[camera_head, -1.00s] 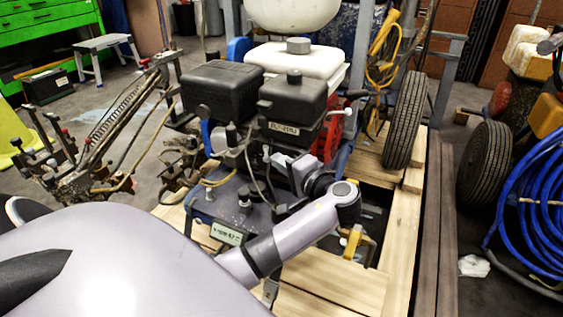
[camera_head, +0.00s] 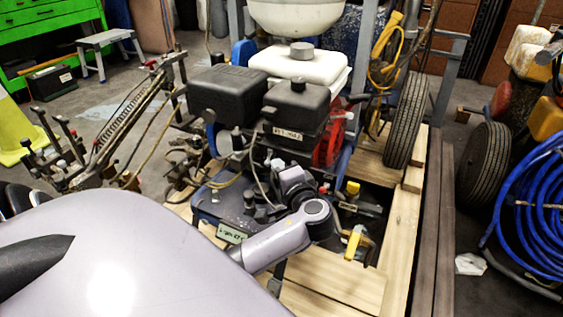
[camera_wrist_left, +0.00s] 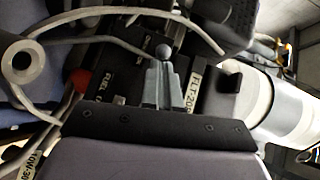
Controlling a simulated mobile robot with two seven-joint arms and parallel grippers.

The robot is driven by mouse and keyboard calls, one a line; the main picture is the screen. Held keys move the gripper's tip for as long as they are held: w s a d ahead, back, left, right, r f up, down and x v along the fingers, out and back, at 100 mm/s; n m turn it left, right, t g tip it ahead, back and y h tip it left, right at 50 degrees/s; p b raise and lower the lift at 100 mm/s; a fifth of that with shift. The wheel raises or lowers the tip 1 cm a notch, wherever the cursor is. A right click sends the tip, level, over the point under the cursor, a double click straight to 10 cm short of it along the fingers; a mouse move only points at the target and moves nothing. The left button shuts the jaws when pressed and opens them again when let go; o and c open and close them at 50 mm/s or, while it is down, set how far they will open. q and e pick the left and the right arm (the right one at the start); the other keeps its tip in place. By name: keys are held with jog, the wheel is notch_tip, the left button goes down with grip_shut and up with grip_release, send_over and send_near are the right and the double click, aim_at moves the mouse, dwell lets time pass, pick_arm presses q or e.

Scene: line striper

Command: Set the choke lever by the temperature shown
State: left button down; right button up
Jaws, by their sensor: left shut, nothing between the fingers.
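The line striper's engine (camera_head: 290,130) stands at the centre in the head view, with black covers and a label plate. My left arm reaches it from the lower left; its gripper is at the engine's front, mostly hidden by my wrist. In the left wrist view my left gripper (camera_wrist_left: 160,82) is shut, its two grey fingers together with nothing between them. A grey ball-ended lever (camera_wrist_left: 163,51) shows just beyond the fingertips; I cannot tell whether they touch. Beside it are a red knob (camera_wrist_left: 79,80) and a black panel with partly hidden lettering. I cannot read a temperature. My right gripper is out of view.
A white tank (camera_head: 300,63) sits above the engine. Cables and hoses curve close around the gripper. A small plate (camera_head: 231,233) is at the front edge. A tyre (camera_head: 405,120) and a wooden pallet (camera_head: 400,230) are at the right, with coiled blue hose (camera_head: 535,200) beyond.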

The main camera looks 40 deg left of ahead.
pick_arm(q)
jog(key=s+m+t+p, duration=0.1)
jog(key=s+a+m+t+h+p, duration=0.1)
jog(key=p, duration=0.1)
jog(key=shift+a+r+t+h+p, duration=0.25)
jog(key=shift+t+h+p, duration=0.05)
jog(key=m+t+h, duration=0.1)
jog(key=s+a+m+t+h+p, duration=0.1)
jog(key=m, duration=0.1)
jog(key=a+m+t+h, duration=0.1)
jog(key=t+h, duration=0.1)
jog(key=shift+s+f, duration=0.25)
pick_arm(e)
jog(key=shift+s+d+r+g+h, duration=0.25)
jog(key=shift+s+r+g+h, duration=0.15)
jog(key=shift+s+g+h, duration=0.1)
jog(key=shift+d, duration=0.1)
